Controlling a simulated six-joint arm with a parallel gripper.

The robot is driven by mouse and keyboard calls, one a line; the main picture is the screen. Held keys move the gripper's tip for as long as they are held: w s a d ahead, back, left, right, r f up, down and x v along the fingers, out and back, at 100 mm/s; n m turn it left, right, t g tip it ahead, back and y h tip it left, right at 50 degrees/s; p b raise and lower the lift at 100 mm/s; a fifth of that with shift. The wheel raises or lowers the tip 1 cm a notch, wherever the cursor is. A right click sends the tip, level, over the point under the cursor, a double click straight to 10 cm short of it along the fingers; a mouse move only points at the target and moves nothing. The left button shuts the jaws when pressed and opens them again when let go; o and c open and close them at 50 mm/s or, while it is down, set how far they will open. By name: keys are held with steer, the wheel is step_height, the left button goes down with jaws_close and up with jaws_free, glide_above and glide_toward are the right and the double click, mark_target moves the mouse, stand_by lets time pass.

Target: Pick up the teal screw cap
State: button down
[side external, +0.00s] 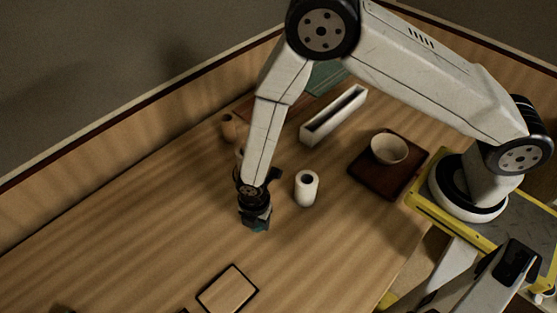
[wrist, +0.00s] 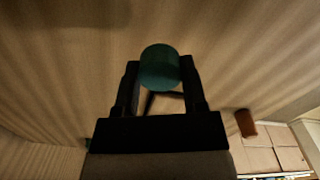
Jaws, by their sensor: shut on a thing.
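The teal screw cap (wrist: 160,67) is round and sits between the fingertips of my gripper (wrist: 160,85) in the wrist view. My gripper is shut on it. In the side external view my gripper (side external: 256,218) is low over the wooden table, left of the white cylinder, and a bit of the teal cap (side external: 260,226) shows beneath the fingers. I cannot tell whether the cap touches the table.
A white hollow cylinder (side external: 307,188) stands just right of my gripper. A long white trough (side external: 334,115) lies behind. A dark tray (side external: 364,176) holds a pale bowl (side external: 389,148). A dark-edged square (side external: 227,289) lies in front. Brown round pots (side external: 229,128) stand behind my arm.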

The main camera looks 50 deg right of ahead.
steer(key=shift+r, duration=1.2)
